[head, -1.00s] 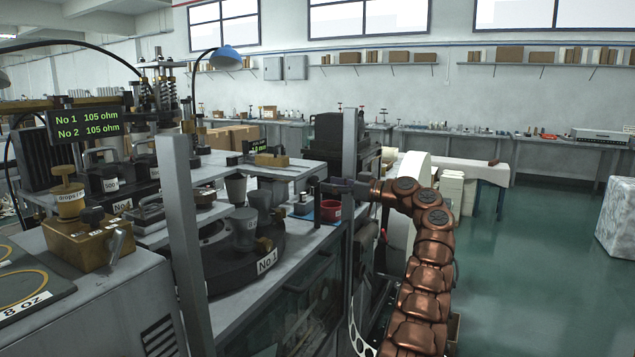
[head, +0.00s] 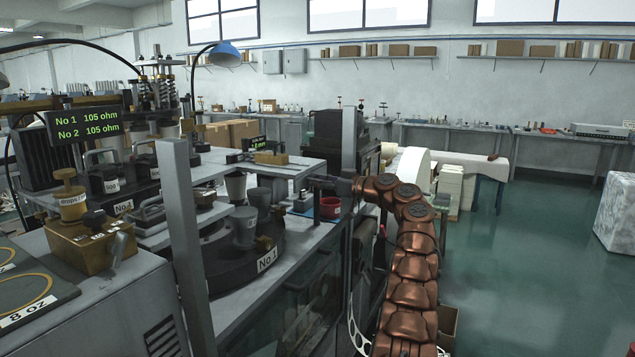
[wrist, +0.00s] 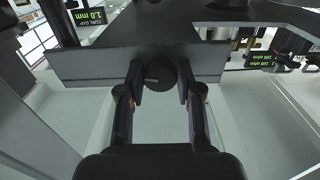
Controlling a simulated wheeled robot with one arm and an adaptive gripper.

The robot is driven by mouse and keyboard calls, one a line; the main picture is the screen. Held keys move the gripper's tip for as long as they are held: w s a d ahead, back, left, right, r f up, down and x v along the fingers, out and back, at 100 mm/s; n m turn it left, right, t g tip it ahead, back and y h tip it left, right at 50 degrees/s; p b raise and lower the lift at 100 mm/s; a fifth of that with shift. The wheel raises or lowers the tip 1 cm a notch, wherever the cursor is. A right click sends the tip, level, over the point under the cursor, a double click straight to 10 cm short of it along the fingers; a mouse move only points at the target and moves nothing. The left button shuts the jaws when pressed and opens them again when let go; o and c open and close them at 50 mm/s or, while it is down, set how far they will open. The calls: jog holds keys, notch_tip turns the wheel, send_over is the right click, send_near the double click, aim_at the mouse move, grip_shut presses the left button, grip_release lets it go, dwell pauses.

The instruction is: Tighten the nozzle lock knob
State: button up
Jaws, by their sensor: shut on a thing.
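A dark round knob (wrist: 158,76) with a pale mark on its face sits on the front of a grey plate (wrist: 80,64) in the wrist view. I take it for the nozzle lock knob. My gripper (wrist: 159,82) has one finger on each side of it and is shut on it. In the head view my gripper (head: 326,181) is at the right end of the machine's grey top plate (head: 290,170). The knob cannot be made out there.
A red container (head: 330,208) stands just below my gripper. Grey cups (head: 244,228) stand on the round turntable labelled No 1 (head: 268,258) to the left. An upright grey post (head: 348,140) stands close beside my arm. Open green floor (head: 540,260) lies to the right.

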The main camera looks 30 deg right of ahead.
grip_shut()
jog(key=shift+r+m+p, duration=0.15)
jog(key=shift+m+p, duration=5.5)
jog(key=shift+m, duration=4.15)
jog(key=o, duration=0.8)
grip_release()
jog(key=shift+c, duration=0.2)
